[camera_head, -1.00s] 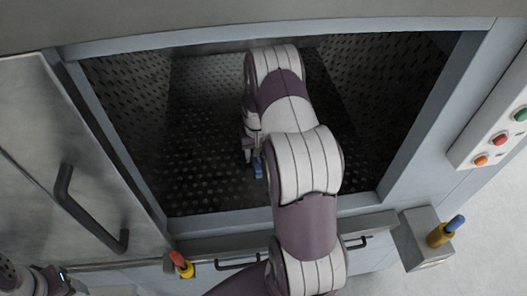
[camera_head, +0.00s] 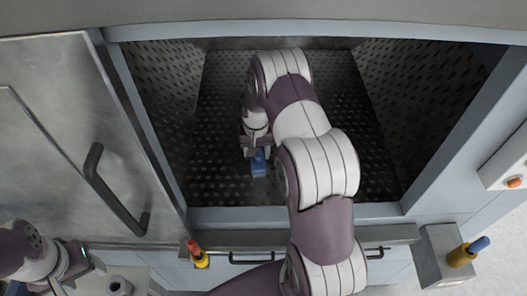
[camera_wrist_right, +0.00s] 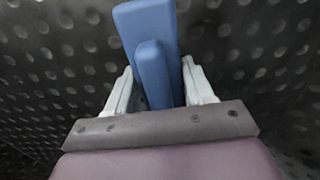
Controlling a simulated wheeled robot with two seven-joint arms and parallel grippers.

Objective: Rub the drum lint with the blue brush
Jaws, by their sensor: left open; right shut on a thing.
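The blue brush (camera_head: 259,166) is inside the perforated drum (camera_head: 220,118), held low over its floor. My right gripper (camera_head: 256,151) is shut on the brush, with my right arm reaching in through the opening. In the right wrist view, the brush (camera_wrist_right: 147,28) stands out between the two pale fingers of my right gripper (camera_wrist_right: 160,88), close to the holed metal. I cannot tell whether the brush touches the drum. No lint can be made out; the arm hides part of the drum. My left gripper (camera_head: 75,268) is at the lower left, outside the washer, holding nothing visible.
The open door (camera_head: 75,130) with its dark handle (camera_head: 112,190) is at the left. A red-and-yellow object (camera_head: 198,254) is at the front ledge. A blue-and-yellow object (camera_head: 468,252) sits on a grey holder at right. The drum's frame bounds the opening.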

